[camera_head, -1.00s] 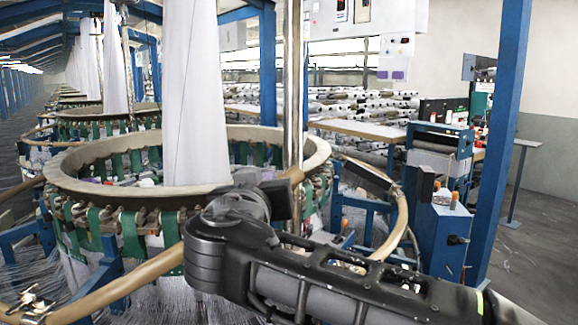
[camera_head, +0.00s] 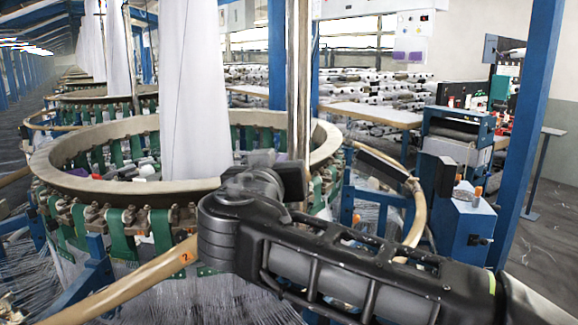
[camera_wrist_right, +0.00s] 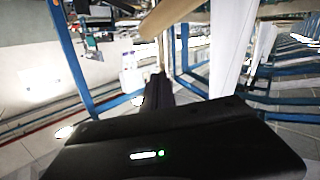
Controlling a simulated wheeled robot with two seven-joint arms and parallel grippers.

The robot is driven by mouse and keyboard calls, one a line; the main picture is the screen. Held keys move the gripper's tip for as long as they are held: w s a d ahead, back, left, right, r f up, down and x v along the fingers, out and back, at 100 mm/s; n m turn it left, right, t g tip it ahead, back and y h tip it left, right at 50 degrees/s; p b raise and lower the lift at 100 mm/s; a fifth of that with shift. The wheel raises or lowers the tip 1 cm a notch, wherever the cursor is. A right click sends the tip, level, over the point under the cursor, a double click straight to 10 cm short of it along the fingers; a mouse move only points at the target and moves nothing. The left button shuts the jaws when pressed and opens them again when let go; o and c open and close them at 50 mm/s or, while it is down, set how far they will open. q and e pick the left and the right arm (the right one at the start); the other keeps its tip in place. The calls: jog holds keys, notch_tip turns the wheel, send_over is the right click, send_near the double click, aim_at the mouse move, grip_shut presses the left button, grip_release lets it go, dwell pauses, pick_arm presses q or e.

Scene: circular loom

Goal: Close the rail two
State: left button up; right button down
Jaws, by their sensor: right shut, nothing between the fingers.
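Rail two (camera_head: 150,272) is a tan tube with an orange label marked 2. It runs from the lower left up to my right arm, low in front of the circular loom (camera_head: 75,185). Another curved tan rail section (camera_head: 416,215) stands right of the loom; my arm hides whether the two meet. My right gripper (camera_head: 280,178) is in front of the loom's near rim, above the labelled rail, shut and empty. In the right wrist view its dark fingers (camera_wrist_right: 157,90) point toward a tan bar (camera_wrist_right: 168,14), and I cannot tell which part that is. My left gripper is out of view.
A metal post (camera_head: 298,95) stands just behind my right gripper. A blue machine cabinet (camera_head: 462,225) and a blue column (camera_head: 530,130) stand at the right. White fabric (camera_head: 190,90) hangs over the loom. Open floor (camera_head: 545,250) lies at the far right.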

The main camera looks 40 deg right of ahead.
jog(key=p+x, duration=0.2)
jog(key=x, duration=0.3)
jog(key=p+x, duration=0.2)
jog(key=x, duration=0.3)
jog(key=shift+r+p, duration=0.25)
jog(key=shift+p, duration=0.05)
jog(key=f, duration=0.3)
jog(key=shift+d, duration=0.3)
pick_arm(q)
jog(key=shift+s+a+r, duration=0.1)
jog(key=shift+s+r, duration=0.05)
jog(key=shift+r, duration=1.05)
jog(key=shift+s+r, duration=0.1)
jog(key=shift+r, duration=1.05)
pick_arm(e)
jog(key=shift+d+f, duration=0.1)
jog(key=shift+f, duration=0.55)
